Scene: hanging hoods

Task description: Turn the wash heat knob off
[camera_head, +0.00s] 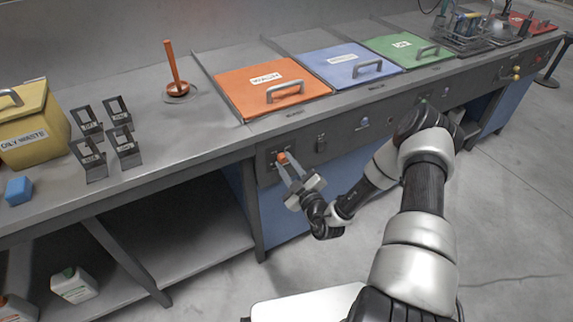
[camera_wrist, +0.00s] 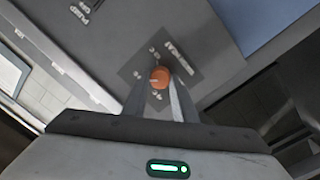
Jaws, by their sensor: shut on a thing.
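The wash heat knob is a small orange knob (camera_head: 282,157) on the front panel below the orange wash lid (camera_head: 262,90). In the wrist view the knob (camera_wrist: 159,77) sits on a dark square plate (camera_wrist: 140,70) with small white markings, too blurred to read. My gripper (camera_head: 288,168) reaches up to the panel, and its two fingers stand on either side of the knob, shut on it. The fingers (camera_wrist: 158,100) hide part of the plate. The knob's pointer direction cannot be told.
Blue (camera_head: 350,66) and green (camera_head: 408,50) lids with handles lie along the counter. A yellow oily waste bin (camera_head: 32,128), dark metal stands (camera_head: 88,155) and an orange-handled plunger (camera_head: 175,75) stand at left. Other panel controls, including a blue knob (camera_head: 365,122), lie to the right.

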